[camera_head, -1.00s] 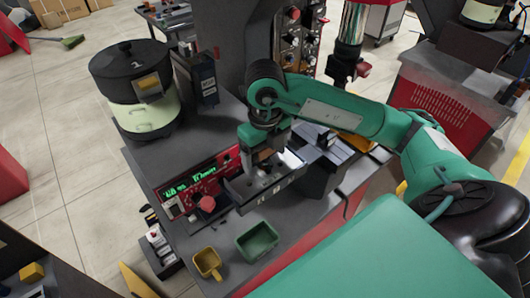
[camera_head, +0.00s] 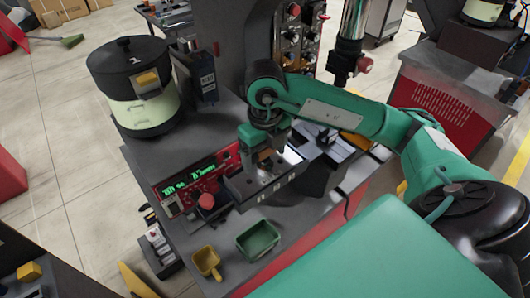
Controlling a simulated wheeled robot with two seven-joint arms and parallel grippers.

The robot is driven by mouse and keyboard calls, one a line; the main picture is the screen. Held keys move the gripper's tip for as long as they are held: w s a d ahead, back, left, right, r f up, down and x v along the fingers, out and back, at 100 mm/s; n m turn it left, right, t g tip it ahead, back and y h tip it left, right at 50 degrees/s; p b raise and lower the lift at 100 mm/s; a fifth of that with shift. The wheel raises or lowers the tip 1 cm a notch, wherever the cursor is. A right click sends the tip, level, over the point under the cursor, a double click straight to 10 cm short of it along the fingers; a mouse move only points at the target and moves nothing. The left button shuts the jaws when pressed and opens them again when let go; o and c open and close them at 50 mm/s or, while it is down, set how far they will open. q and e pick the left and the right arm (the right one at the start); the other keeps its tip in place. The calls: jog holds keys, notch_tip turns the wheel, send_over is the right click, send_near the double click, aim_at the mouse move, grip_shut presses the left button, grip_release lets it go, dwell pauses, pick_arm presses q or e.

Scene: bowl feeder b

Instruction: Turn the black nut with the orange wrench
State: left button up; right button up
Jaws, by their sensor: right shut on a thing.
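My right gripper (camera_head: 265,164) points down at the middle of the bench, over a dark slotted block (camera_head: 268,192). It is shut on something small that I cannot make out. A brownish-orange patch (camera_head: 266,155) shows at the gripper, but I cannot tell whether it is the orange wrench. I cannot pick out the black nut; the gripper and arm cover much of this area. My left gripper is not in view.
A round bowl feeder (camera_head: 133,88) stands at the back left. A red control panel (camera_head: 198,184) with a green display lies left of the gripper. A green bin (camera_head: 258,240) and a yellow scoop (camera_head: 207,262) lie at the front edge. A yellow-orange part (camera_head: 357,143) shows behind my right arm.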

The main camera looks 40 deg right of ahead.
jog(key=shift+m, duration=1.2)
jog(key=shift+f+b, duration=0.1)
jog(key=shift+b, duration=0.25)
jog(key=shift+n, duration=0.6)
jog(key=shift+r, duration=0.2)
jog(key=shift+r+p, duration=1.25)
jog(key=shift+r, duration=1.2)
